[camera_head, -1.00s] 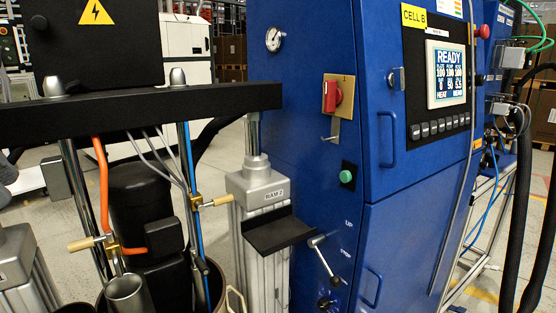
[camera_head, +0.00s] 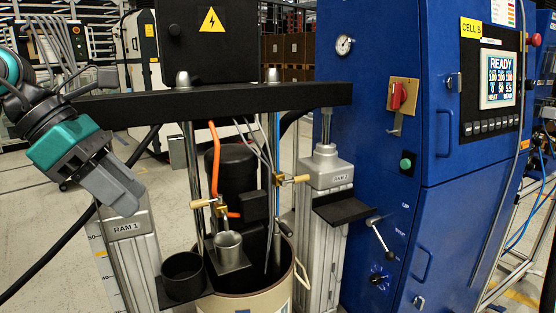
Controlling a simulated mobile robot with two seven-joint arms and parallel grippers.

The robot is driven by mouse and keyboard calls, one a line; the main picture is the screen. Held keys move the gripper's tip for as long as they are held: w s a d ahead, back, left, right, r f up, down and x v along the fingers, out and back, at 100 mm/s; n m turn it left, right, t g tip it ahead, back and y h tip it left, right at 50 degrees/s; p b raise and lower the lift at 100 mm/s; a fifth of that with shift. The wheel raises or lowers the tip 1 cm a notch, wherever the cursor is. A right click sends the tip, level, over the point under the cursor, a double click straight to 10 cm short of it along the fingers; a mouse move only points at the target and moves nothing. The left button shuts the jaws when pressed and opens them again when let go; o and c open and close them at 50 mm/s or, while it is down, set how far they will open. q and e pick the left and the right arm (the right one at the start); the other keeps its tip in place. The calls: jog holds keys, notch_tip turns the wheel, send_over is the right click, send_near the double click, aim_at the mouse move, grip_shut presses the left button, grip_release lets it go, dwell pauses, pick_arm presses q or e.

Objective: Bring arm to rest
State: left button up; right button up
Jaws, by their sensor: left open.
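My left arm comes in at the upper left, dark with teal parts. Its gripper (camera_head: 122,196) is open, with grey jaws tilted down and to the right. No object shows in the jaws, though the gap between them is hard to see from this angle. In the picture it lies just above the RAM 1 post (camera_head: 128,226) and left of the black crossbar's (camera_head: 215,103) middle. I cannot tell whether it touches anything. My right gripper is not in view.
A drum (camera_head: 262,300) stands under the crossbar with hoses and brass-handled valves. A black cup (camera_head: 183,272) sits on a shelf at RAM 1. The RAM 2 post (camera_head: 325,180) carries an empty black shelf (camera_head: 333,207). A blue cabinet (camera_head: 375,150) fills the right, its screen showing READY.

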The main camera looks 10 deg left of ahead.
pick_arm(q)
jog(key=w+d+f+n+t+h+p, duration=0.2)
jog(key=w+d+n+t+h+p, duration=0.15)
jog(key=d+n+h, duration=0.95)
jog(key=w+a+f+n+t+y+p, duration=0.1)
jog(key=w+f+n+t+y+p, duration=0.25)
jog(key=f+n+t+y, duration=1)
jog(key=s+f+n+g+y, duration=0.2)
jog(key=s+f+n+g, duration=0.2)
jog(key=s+f+n, duration=0.3)
jog(key=s+f+n+g+y+p, duration=0.1)
jog(key=s+f+n+g, duration=0.4)
jog(key=f+n, duration=0.6)
notch_tip(320, 180, down, 3)
jog(key=shift+s+a+r+y, duration=0.15)
jog(key=shift+s+y, duration=0.3)
jog(key=shift+s, duration=0.75)
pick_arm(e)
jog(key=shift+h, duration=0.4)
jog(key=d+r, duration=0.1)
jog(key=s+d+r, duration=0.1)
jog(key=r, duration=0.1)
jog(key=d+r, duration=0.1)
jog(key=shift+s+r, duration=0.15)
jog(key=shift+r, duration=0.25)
pick_arm(q)
jog(key=shift+n, duration=0.25)
